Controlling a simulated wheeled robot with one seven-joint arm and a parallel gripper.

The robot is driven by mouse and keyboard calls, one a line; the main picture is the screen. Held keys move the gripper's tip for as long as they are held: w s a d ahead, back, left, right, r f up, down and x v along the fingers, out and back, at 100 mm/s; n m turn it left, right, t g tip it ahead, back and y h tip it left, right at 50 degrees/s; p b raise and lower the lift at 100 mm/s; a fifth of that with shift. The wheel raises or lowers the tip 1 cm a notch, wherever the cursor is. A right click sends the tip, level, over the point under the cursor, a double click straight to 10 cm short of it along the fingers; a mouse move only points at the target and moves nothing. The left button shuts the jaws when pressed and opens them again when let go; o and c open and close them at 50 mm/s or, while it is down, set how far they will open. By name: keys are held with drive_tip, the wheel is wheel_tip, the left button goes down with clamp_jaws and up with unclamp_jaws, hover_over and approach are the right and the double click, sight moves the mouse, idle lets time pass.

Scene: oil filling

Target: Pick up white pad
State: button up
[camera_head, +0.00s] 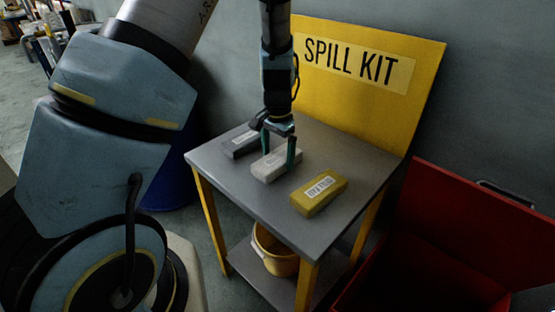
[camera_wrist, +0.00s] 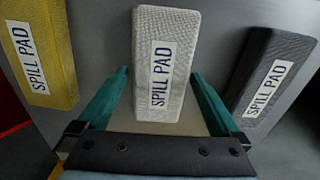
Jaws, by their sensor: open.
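The white pad (camera_head: 270,166) lies on the grey table top, between a dark grey pad and a yellow pad. In the wrist view the white pad (camera_wrist: 165,30) carries a "SPILL PAD" label. My gripper (camera_head: 279,160) is open and pointing down at the white pad. In the wrist view its teal fingers (camera_wrist: 160,95) stand on either side of the pad's near end, with gaps showing. I cannot tell exactly how far the fingertips are above the table.
The dark grey pad (camera_head: 240,144) and yellow pad (camera_head: 318,193) flank the white pad. The table (camera_head: 230,180) has a yellow "SPILL KIT" board (camera_head: 425,75) behind it. A yellow bucket (camera_head: 275,252) sits on the lower shelf. An open red box (camera_head: 480,190) stands at the right.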

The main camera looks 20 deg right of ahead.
sight(278, 157)
drive_tip(key=shift+f, duration=0.65)
drive_tip(key=shift+c, duration=0.4)
drive_tip(key=c, duration=1.2)
wheel_tip(278, 157, up, 10)
drive_tip(key=shift+r+b, duration=0.1)
drive_tip(key=shift+b, duration=0.65)
drive_tip(key=o, duration=1)
drive_tip(key=shift+c, duration=0.2)
drive_tip(key=c, duration=0.6)
drive_tip(key=shift+c, duration=0.2)
